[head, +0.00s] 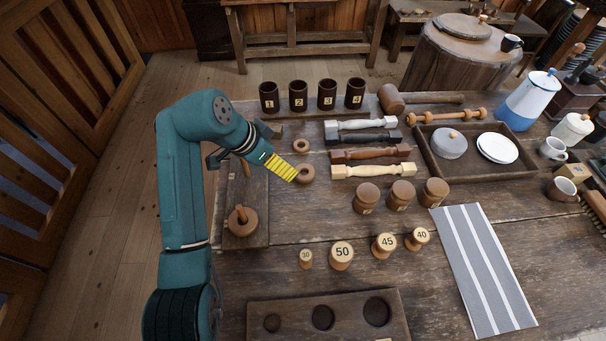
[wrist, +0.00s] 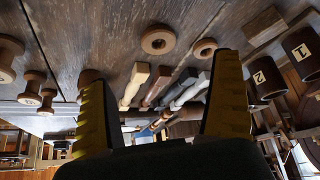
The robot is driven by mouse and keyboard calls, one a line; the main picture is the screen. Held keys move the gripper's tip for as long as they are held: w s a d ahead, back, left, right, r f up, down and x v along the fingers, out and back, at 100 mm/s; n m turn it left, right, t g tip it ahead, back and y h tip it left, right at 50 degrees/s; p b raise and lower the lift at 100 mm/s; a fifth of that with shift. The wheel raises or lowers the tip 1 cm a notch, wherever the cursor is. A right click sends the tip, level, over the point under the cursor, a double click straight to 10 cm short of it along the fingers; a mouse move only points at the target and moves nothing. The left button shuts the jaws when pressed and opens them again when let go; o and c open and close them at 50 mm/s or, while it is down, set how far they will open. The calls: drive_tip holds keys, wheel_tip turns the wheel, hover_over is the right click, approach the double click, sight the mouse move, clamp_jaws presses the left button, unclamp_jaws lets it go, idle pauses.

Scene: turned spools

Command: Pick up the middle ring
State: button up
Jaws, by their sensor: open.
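Two loose wooden rings lie flat on the table. The nearer, larger one (head: 306,174) appears to be the middle ring; the smaller one (head: 301,146) lies just behind it. A wide wooden ring (head: 241,224) sits around a peg on a board to the left. My gripper (head: 291,175), with yellow fingers, is beside the middle ring, overlapping its left edge in the head view. In the wrist view my gripper (wrist: 160,66) is open and empty. The middle ring (wrist: 158,40) shows between and beyond its fingertips, with the smaller ring (wrist: 205,48) to the right.
Several turned spindles (head: 372,155) lie right of the rings, and numbered dark cups (head: 298,96) stand behind. Dark spools (head: 367,198) and numbered pale spools (head: 342,255) stand in front. A board with round recesses (head: 350,316) lies at the near edge. Table between rings and pale spools is clear.

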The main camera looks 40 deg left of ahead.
drive_tip(key=b, duration=0.3)
approach(306, 174)
drive_tip(key=shift+w+a+f, duration=0.15)
drive_tip(key=shift+a+f, duration=0.05)
drive_tip(key=shift+f, duration=0.9)
drive_tip(key=b+x, duration=0.1)
drive_tip(key=x, duration=0.1)
drive_tip(key=b+x, duration=0.2)
drive_tip(key=x, duration=0.1)
drive_tip(key=shift+w+d, duration=0.25)
drive_tip(key=shift+w, duration=0.25)
drive_tip(key=c, duration=1.1)
